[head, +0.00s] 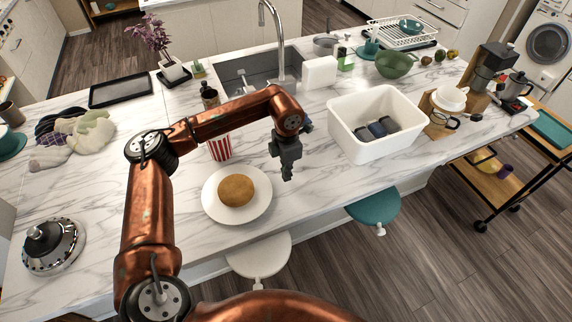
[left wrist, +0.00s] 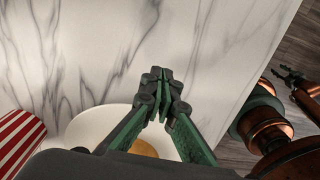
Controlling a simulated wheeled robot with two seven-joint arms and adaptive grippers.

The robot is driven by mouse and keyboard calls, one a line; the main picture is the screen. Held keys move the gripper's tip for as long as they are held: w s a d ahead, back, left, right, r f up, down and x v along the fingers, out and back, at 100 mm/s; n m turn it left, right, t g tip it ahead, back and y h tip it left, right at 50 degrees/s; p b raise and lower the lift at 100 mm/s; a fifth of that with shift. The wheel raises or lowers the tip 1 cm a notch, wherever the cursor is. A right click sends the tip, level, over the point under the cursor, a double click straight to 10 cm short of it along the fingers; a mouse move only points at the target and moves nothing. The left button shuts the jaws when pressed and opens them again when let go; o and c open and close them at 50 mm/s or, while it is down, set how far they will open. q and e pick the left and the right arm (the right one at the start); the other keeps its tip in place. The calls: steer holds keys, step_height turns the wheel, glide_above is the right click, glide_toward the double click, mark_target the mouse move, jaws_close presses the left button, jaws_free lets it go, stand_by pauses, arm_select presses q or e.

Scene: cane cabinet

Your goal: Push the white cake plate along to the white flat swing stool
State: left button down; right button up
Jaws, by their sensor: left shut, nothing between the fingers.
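The white cake plate (head: 262,206) lies flat on the marble counter near its front edge, with a round brown cake (head: 237,190) on it. The white flat swing stool (head: 259,256) is below the counter, just past the front edge and slightly right of the plate. My left gripper (head: 288,174) points down, shut and empty, to the right of the plate. In the left wrist view its fingertips (left wrist: 160,76) meet, and the plate (left wrist: 88,124) is partly hidden behind the gripper. My right gripper (left wrist: 292,78) shows small at the right of that view; its finger state is unclear.
A red-striped cup (head: 219,148) stands behind the plate. A white bin (head: 375,140) with dark items is to the right. A silver domed lid (head: 53,246) is at the left. A teal stool (head: 373,208) is right of the white one. Bare counter lies right of my gripper.

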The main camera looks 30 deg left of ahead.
mark_target(276, 186)
arm_select(q)
step_height(276, 186, down, 2)
steer(key=shift+s, duration=0.1)
steer(key=shift+s+a+r, duration=0.2)
steer(key=shift+s+a, duration=1.05)
steer(key=shift+s, duration=0.2)
steer(key=shift+s+a, duration=0.1)
steer(key=shift+a, duration=0.05)
